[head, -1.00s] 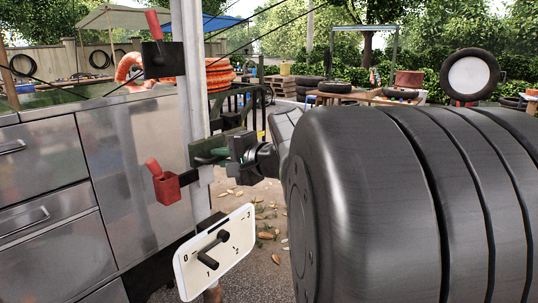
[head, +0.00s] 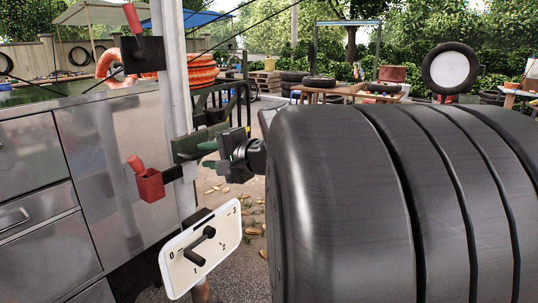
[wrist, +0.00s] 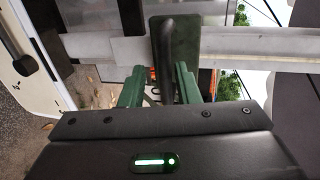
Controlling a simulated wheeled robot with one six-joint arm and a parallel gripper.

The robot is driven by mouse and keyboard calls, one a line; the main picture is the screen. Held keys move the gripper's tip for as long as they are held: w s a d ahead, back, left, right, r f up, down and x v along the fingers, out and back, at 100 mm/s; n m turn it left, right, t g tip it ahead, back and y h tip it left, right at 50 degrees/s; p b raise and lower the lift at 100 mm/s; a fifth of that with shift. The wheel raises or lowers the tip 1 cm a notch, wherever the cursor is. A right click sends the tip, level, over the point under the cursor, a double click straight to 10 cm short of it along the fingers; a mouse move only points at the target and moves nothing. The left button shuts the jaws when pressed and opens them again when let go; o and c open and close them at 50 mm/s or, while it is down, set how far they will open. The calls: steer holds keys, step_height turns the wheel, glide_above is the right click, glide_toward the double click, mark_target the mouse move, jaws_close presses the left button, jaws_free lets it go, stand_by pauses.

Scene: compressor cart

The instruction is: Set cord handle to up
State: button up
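A dark bar-like handle on a green plate (head: 186,152) is mounted on the grey upright post; I take it to be the cord handle. In the wrist view the dark handle (wrist: 168,48) stands out in front of the green plate (wrist: 206,45). My gripper (head: 208,156) is right at this plate. In the wrist view its two green fingers (wrist: 159,85) are apart, with the dark handle between or just beyond them, closer to the right finger. A gap shows on the left. I cannot tell whether a finger touches it.
A white dial panel (head: 228,232) with a black lever sits below on the post (head: 169,95). A red box with a red grip (head: 150,186) and a black plate with a red-gripped lever (head: 143,58) are nearby. A metal cabinet (head: 90,150) stands left.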

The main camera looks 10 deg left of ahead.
steer(key=p+v, duration=0.1)
steer(key=v, duration=1.1)
steer(key=shift+s+f, duration=0.1)
steer(key=b+x, duration=0.1)
steer(key=x, duration=1.2)
steer(key=shift+w+a, duration=0.2)
steer(key=shift+a, duration=0.1)
